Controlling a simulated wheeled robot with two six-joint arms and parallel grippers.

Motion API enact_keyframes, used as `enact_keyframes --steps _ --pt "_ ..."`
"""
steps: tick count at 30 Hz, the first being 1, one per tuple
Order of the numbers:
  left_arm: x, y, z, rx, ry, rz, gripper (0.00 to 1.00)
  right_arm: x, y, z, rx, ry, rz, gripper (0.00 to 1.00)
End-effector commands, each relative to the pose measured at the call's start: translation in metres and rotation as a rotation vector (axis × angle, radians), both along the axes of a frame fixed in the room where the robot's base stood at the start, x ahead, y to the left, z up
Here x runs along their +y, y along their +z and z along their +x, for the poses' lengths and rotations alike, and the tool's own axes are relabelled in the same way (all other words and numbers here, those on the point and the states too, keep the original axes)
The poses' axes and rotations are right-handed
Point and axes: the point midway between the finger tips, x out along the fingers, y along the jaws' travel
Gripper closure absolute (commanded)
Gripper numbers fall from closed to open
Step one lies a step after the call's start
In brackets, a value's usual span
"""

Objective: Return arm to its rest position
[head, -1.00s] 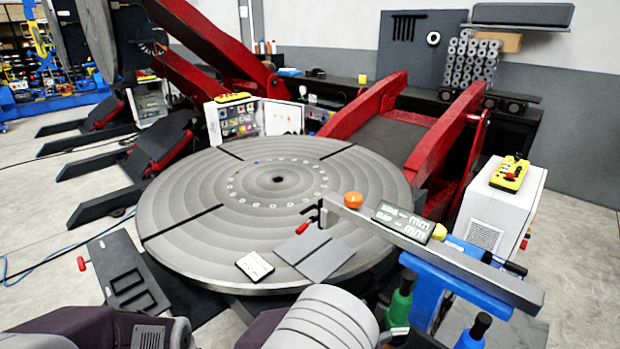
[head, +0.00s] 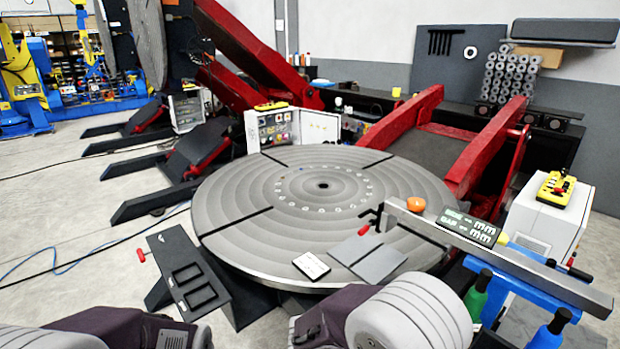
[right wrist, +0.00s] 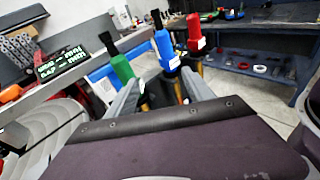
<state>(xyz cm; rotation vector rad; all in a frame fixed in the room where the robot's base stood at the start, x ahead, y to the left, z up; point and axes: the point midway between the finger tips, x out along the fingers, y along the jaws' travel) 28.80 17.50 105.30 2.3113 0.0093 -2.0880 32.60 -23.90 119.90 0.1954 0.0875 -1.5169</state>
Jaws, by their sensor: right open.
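My right gripper (right wrist: 160,92) shows in the right wrist view with its two grey fingers apart and nothing held between them. In the head view the pale, ribbed part of my right arm (head: 415,315) is at the bottom, in front of the round grey turntable (head: 240,235). My left arm (head: 120,328) shows only in part at the bottom left. Neither gripper shows in the head view.
A dark pedestal panel (head: 185,275) stands at front left. Open floor lies at far left.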

Motion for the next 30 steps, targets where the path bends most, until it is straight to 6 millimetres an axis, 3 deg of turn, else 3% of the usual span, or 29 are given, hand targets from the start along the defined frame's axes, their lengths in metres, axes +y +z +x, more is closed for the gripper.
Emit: enact_keyframes --steps 3,7,10,12,14,19,24,30 --pt "0.000 -0.001 0.000 0.000 0.000 0.000 0.39 -0.035 -0.009 -0.029 -0.018 -0.180 0.105 0.39" --pt "0.000 -0.002 0.000 0.000 0.000 0.000 0.39 -0.057 -0.037 -0.074 -0.087 -0.418 0.304 0.39" --pt "0.000 -0.003 0.000 0.000 0.000 0.000 0.39 -0.051 -0.075 -0.109 -0.230 -0.657 0.538 0.39" --pt "0.000 -0.004 0.000 0.000 0.000 0.000 0.39 -0.030 -0.103 -0.120 -0.384 -0.831 0.717 0.39" --pt "0.000 -0.004 0.000 0.000 0.000 0.000 0.39 -0.007 -0.122 -0.117 -0.534 -0.963 0.857 0.39" --pt "0.000 -0.004 0.000 0.000 0.000 0.000 0.39 0.045 -0.150 -0.077 -0.880 -1.190 1.120 0.39" --pt "0.000 -0.003 0.000 0.000 0.000 0.000 0.39 0.057 -0.152 -0.040 -1.071 -1.259 1.222 0.39" --pt "0.000 -0.003 0.000 0.000 0.000 0.000 0.39 0.057 -0.151 -0.038 -1.085 -1.262 1.224 0.39"
